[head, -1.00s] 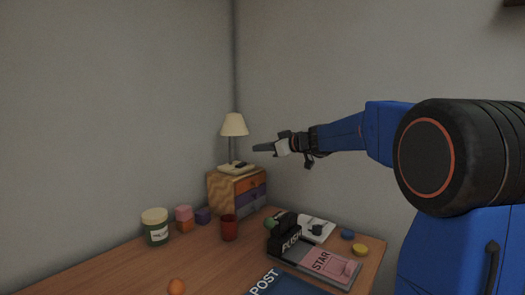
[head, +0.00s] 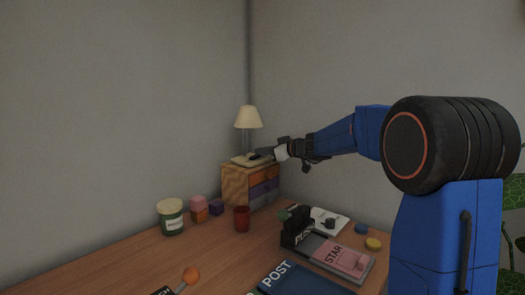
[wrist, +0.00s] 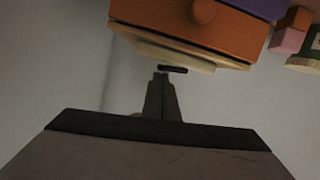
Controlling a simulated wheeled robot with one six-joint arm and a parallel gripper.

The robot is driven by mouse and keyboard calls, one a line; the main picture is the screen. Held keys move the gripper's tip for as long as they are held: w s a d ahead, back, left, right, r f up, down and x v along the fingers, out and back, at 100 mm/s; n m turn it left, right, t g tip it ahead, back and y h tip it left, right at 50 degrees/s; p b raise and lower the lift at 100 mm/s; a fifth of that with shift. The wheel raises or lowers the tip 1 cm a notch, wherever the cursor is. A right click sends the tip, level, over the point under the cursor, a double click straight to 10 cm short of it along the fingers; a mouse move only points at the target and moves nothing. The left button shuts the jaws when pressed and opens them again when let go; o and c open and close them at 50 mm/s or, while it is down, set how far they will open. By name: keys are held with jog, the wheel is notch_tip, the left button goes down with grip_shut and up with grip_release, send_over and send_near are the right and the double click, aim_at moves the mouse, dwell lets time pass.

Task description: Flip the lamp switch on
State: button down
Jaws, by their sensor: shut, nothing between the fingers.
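The lamp has a cream shade (head: 248,117) and a pale base (head: 240,161). It stands on a small wooden drawer box (head: 237,185) in the corner. A small dark switch (wrist: 173,69) shows at the lamp base (wrist: 150,45) in the wrist view, which looks upside down. My gripper (head: 261,154) is shut and empty at the right side of the lamp base. In the wrist view the closed fingertips (wrist: 161,76) are right by the switch. I cannot tell whether they touch it. The shade is outside the wrist view.
On the desk, a red cup (head: 242,218), a green jar (head: 171,217) and coloured blocks (head: 199,208) stand near the drawer box. Books (head: 340,258) and a black bookend-like object (head: 297,229) lie at right. Walls close in behind the lamp.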

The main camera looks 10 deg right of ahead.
jog(key=shift+d+f+m, duration=0.15)
jog(key=shift+f+m, duration=0.1)
jog(key=shift+m, duration=0.05)
jog(key=shift+r, duration=0.1)
jog(key=r, duration=0.4)
jog(key=shift+w+d, duration=0.15)
jog(key=shift+w, duration=0.05)
jog(key=v, duration=1)
jog(key=shift+w+d, duration=0.2)
jog(key=shift+d, duration=0.15)
jog(key=shift+f, duration=0.15)
